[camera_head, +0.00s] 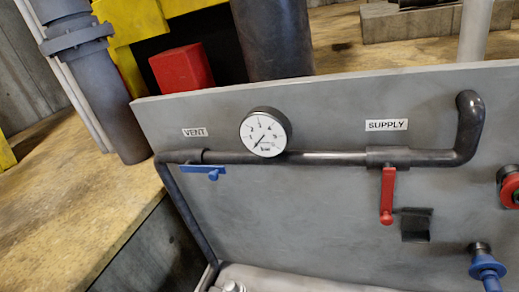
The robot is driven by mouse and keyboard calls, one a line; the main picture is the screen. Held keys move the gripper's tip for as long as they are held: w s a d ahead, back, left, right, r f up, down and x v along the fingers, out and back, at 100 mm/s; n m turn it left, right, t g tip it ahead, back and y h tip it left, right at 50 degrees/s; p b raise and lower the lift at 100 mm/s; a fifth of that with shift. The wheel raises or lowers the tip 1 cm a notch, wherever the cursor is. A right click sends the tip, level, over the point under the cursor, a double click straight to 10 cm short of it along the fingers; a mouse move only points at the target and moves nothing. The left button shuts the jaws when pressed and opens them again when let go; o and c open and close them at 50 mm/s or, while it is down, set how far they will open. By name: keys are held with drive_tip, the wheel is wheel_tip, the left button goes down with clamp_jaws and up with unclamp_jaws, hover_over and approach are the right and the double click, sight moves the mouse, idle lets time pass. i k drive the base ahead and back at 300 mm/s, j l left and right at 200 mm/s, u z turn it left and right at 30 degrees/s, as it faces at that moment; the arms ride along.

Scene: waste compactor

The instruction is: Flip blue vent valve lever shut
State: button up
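The blue vent valve lever (200,170) is small and sits at the left end of the dark pipe, below the VENT label (194,132). It lies roughly level, nearly along the pipe, with a small blue piece hanging below its right end. The dark pipe (330,158) runs across a grey panel (300,215) and bends down at the left. My gripper does not show in this view, so its distance from the lever cannot be told.
A round gauge (263,134) sits on the pipe. The red lever (387,198) hangs down below the SUPPLY label (386,125), beside a dark bracket (416,225). A blue knob (487,268) and red knob (511,187) stick out at the right. The panel between the levers is clear.

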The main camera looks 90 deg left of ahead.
sight(213, 171)
drive_tip(key=u, duration=2.2)
drive_tip(key=j+z, duration=0.2)
drive_tip(key=i+l, duration=0.05)
